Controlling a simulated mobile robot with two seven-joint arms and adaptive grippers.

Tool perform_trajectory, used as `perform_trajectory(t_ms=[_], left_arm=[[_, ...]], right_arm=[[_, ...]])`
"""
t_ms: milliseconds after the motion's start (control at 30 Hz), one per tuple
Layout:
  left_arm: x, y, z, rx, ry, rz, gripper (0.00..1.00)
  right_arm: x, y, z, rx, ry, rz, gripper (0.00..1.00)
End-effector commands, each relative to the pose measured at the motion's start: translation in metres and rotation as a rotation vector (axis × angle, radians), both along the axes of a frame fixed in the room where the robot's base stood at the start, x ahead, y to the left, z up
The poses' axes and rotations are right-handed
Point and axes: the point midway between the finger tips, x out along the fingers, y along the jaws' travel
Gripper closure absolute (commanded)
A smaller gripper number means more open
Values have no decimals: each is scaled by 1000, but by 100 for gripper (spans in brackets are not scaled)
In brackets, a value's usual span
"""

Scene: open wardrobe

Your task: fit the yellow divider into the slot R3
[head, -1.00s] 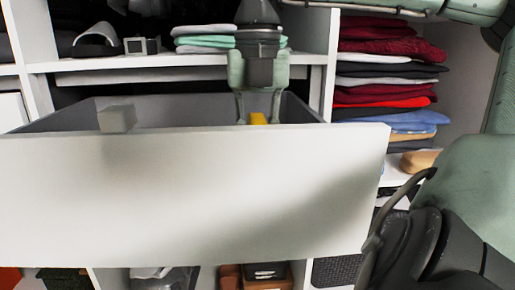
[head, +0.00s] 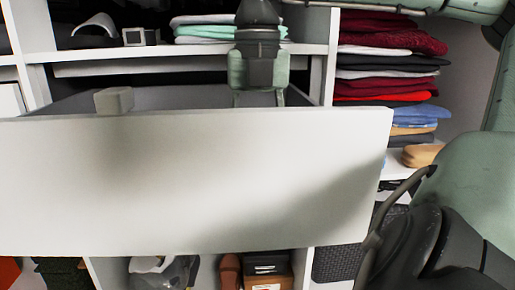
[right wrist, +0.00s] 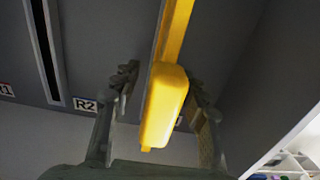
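The yellow divider (right wrist: 165,105) shows in the right wrist view, its thick rounded end toward the camera and its bar running away to the top. It is hidden behind the drawer front in the head view. My right gripper (right wrist: 158,72) has its fingers on either side of the divider, with a visible gap on the left. In the head view my right gripper (head: 259,98) reaches down behind the drawer front, its tips hidden. Label R2 (right wrist: 85,104) is left of the divider; a mostly hidden label lies behind the divider. Slot R3 and how the divider sits in it cannot be made out. My left gripper is out of view.
The open drawer's white front (head: 190,185) spans the foreground. A grey block (head: 114,100) stands behind its top edge at left. A dark slot (right wrist: 43,45) runs near labels R1 and R2. Folded clothes (head: 385,75) fill the shelves at right.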

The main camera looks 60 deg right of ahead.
Motion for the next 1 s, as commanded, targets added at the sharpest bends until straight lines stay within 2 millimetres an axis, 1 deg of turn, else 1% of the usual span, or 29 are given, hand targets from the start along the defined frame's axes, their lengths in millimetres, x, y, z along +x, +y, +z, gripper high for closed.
perform_trajectory(t_ms=[233,367,467,700,800,900,1000], left_arm=[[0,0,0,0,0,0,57],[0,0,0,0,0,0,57],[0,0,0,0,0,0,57],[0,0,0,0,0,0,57],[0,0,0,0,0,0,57],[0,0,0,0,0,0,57],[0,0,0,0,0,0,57]], right_arm=[[0,0,1,0,0,0,56],[0,0,12,-2,-1,-2,56],[1,0,29,-2,-3,-2,56],[1,0,81,-2,-1,-4,56],[0,0,98,-1,0,-2,56],[0,0,111,-1,-1,-2,56],[0,0,117,-1,1,0,56]])
